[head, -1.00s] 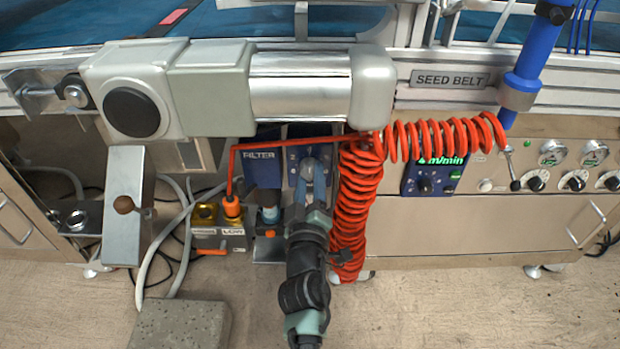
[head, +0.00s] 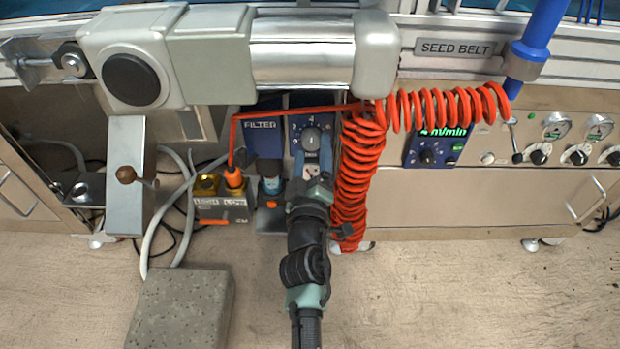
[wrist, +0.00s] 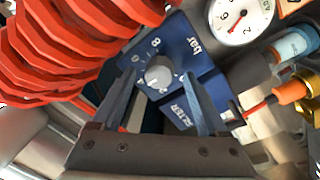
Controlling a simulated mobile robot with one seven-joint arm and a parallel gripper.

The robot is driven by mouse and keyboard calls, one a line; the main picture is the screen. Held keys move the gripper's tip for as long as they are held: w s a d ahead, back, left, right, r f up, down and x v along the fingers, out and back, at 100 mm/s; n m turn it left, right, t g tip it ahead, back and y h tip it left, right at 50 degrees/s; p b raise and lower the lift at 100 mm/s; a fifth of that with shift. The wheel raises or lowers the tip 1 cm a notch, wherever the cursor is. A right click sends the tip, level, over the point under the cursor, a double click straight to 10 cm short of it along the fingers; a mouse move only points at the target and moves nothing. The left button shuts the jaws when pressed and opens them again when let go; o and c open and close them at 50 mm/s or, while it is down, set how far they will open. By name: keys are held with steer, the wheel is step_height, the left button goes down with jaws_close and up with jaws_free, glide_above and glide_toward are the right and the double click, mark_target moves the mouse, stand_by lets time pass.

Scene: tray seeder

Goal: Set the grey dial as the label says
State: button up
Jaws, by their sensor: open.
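The grey dial (head: 311,138) is a round knob on a blue panel under the machine's grey housing. In the wrist view the grey dial (wrist: 158,74) shows between and beyond my fingers, with white numerals around it and "bar" on the panel. Its exact pointer setting is too small to read surely. My gripper (head: 312,160) is open and empty, just in front of and below the dial. In the wrist view the fingers of my gripper (wrist: 161,84) stand on either side of the dial; I cannot tell whether they touch it.
A red coiled hose (head: 355,180) hangs close to the right of my gripper. A blue FILTER panel (head: 262,138) and yellow connectors (head: 207,184) are on the left. A grey stone block (head: 182,308) lies on the floor.

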steer(key=s, duration=1.2)
steer(key=shift+a+f, duration=0.2)
steer(key=shift+f, duration=0.15)
